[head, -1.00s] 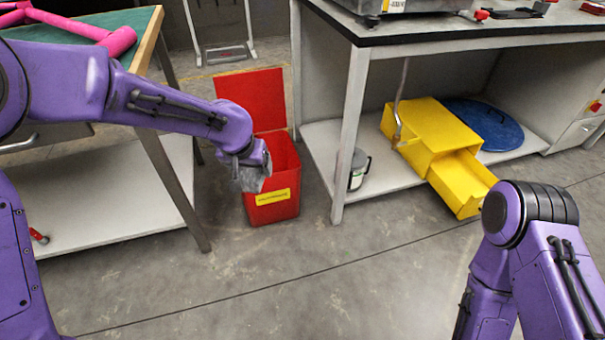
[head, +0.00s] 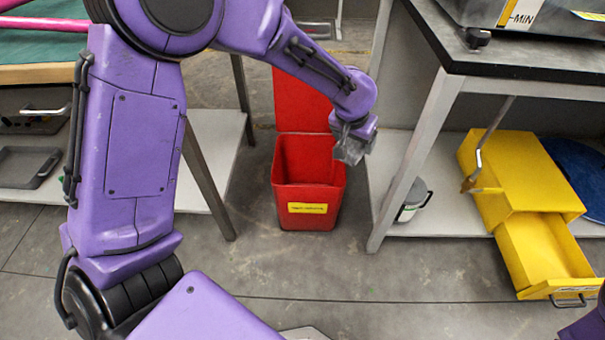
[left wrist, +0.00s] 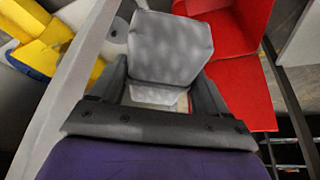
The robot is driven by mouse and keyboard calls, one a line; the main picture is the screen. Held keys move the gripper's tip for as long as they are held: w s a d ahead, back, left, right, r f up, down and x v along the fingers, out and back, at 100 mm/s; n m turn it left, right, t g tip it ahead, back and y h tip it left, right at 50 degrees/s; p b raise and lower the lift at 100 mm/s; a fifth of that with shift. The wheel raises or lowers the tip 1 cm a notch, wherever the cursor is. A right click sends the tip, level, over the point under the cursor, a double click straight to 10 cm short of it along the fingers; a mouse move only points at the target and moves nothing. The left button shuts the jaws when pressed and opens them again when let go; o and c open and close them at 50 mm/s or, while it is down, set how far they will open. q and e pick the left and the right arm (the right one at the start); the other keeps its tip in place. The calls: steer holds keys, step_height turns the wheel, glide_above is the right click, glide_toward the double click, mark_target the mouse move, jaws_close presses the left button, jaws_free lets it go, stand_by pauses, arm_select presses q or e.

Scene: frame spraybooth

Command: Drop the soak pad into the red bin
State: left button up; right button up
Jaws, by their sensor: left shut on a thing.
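The red bin (head: 306,180) stands on the floor between the two tables, its lid (head: 300,98) raised at the back and a yellow label on its front. My left gripper (head: 351,150) shows at the bin's right edge in the head view. It is shut on the grey soak pad (left wrist: 168,48), which fills the space between the fingers in the left wrist view. The red bin (left wrist: 232,45) lies behind and to the right of the pad there. The bin's inside is partly visible and looks empty. My right gripper is not in view.
A workbench leg (head: 415,160) and a grey canister (head: 412,200) stand close to the bin's right. A yellow cabinet (head: 520,170) with an open drawer (head: 545,253) is farther right. A table leg (head: 208,180) stands to the left. Floor in front is clear.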

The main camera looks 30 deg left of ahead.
arm_select(q)
steer(key=w+a+f+n+b, duration=0.1)
steer(key=w+a+f+b, duration=0.2)
steer(key=a+f, duration=0.4)
steer(key=w+a+f+n+y+b, duration=0.1)
steer(key=w+a+f+b, duration=0.3)
steer(key=f, duration=0.7)
steer(key=w+a+f+n+b, duration=0.2)
steer(key=w+a+f+b, duration=0.2)
steer(key=a+f, duration=0.5)
steer(key=a+b, duration=0.1)
steer(key=b, duration=0.1)
steer(key=shift+a+f+n+y+b, duration=0.2)
steer(key=shift+a+n+y+b, duration=0.1)
steer(key=shift+y, duration=0.1)
steer(key=o, duration=0.9)
steer(key=p+v, duration=0.4)
steer(key=v, duration=0.6)
steer(key=shift+r+p, duration=0.35)
steer(key=shift+r, duration=0.05)
